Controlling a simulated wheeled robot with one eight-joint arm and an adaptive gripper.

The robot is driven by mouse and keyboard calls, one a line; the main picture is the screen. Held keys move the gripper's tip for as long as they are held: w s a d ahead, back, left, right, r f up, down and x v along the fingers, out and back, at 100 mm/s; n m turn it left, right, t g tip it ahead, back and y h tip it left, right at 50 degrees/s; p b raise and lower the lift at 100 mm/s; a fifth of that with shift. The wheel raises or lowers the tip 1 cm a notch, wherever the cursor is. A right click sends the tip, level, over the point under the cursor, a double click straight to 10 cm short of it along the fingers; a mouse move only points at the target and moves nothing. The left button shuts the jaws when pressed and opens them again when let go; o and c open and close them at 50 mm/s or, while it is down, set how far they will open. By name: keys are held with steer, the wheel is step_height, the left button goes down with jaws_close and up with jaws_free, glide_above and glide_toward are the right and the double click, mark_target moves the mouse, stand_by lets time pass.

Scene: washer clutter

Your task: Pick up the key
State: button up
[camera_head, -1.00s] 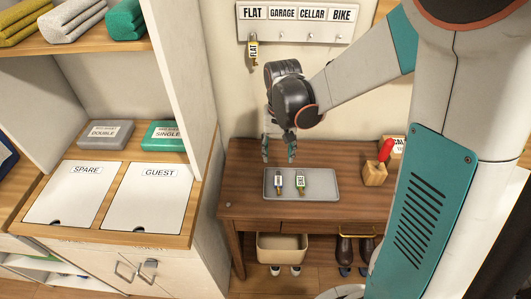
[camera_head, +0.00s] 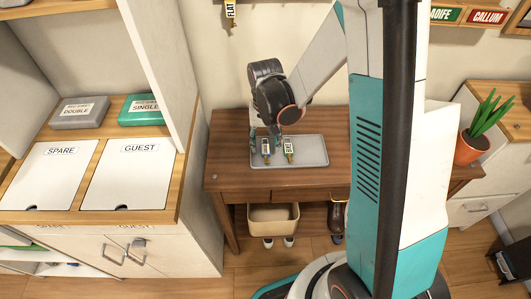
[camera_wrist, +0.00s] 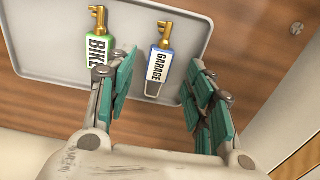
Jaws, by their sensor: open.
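Two tagged keys lie on a grey tray (camera_head: 315,150) on the wooden table. The GARAGE key (camera_head: 266,149) has a blue-edged tag, and the BIKE key (camera_head: 289,150) to its right has a green one. My gripper (camera_head: 264,138) is open and low over the tray's left part. In the wrist view, the GARAGE key (camera_wrist: 160,60) lies between and ahead of my open fingers (camera_wrist: 161,75). The BIKE key (camera_wrist: 98,42) lies outside them, beyond the left finger. Neither key is held. I cannot tell the fingertips' exact height above the tray.
A FLAT key (camera_head: 231,12) hangs on the wall above the table. A cabinet with SPARE and GUEST lids (camera_head: 130,175) stands at the left. A beige bin (camera_head: 273,217) sits below the table. A potted plant (camera_head: 473,145) stands at the right.

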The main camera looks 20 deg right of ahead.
mark_target(265, 149)
step_height(265, 149, down, 3)
steer(key=shift+r+b, duration=0.1)
steer(key=shift+b, duration=0.25)
steer(key=shift+c, duration=0.3)
steer(key=c, duration=1)
steer(key=shift+o, duration=0.2)
steer(key=shift+r, duration=0.2)
step_height(265, 149, up, 20)
steer(key=p, duration=0.7)
